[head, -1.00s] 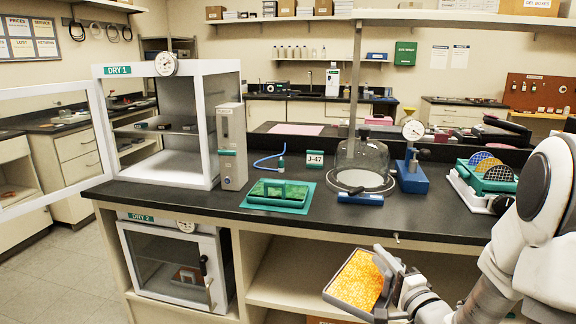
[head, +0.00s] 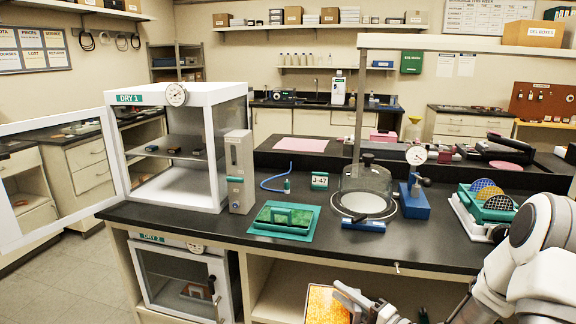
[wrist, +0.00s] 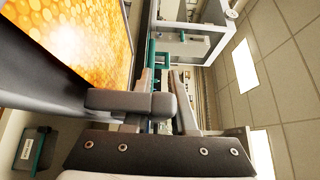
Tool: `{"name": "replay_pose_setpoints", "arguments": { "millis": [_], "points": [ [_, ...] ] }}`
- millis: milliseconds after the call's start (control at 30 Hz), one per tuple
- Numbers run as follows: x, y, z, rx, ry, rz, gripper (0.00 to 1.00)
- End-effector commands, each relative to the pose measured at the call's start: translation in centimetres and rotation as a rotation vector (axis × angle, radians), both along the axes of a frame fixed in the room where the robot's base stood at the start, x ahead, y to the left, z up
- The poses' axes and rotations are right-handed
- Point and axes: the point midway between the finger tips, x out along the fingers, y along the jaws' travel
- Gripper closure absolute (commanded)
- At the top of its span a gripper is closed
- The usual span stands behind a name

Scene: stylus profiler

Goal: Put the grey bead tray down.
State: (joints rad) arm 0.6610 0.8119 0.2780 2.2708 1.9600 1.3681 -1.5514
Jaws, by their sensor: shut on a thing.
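The grey bead tray (head: 327,303) is at the bottom edge of the head view, in front of the bench, its lower part cut off. Its face is filled with orange-yellow beads and stands steeply tilted. My gripper (head: 352,298) is shut on the tray's edge, at its right side in the picture. In the wrist view the bead tray (wrist: 40,80) fills the upper left, with a dark grey rim around the glowing beads. The jaws of my gripper (wrist: 155,104) show at the middle of that view. The tray's underside is hidden.
The dark bench top (head: 215,226) bears a green tray (head: 285,232), a glass bell jar (head: 363,190), a blue gauge stand (head: 414,200) and a rack of discs (head: 484,205). The DRY 1 cabinet (head: 196,92) stands open at left. Bare bench lies along the front edge.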

Motion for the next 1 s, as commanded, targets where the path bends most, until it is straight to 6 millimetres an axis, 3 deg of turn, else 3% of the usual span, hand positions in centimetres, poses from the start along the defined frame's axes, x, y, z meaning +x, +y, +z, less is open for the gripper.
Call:
{"name": "replay_pose_setpoints", "arguments": {
  "millis": [33,100,500,733,1000],
  "points": [
    [-0.2,-0.3,1.4,0.002,-0.002,0.033,1.00],
    [-0.6,-0.5,1.6,-0.001,-0.002,0.083,1.00],
    [-2.5,-1.1,1.5,-0.023,-0.010,0.232,1.00],
    [-2.3,-0.3,2.0,-0.023,-0.005,0.089,1.00],
    [-2.4,-0.8,1.6,-0.024,-0.003,-0.145,1.00]
  ]
}}
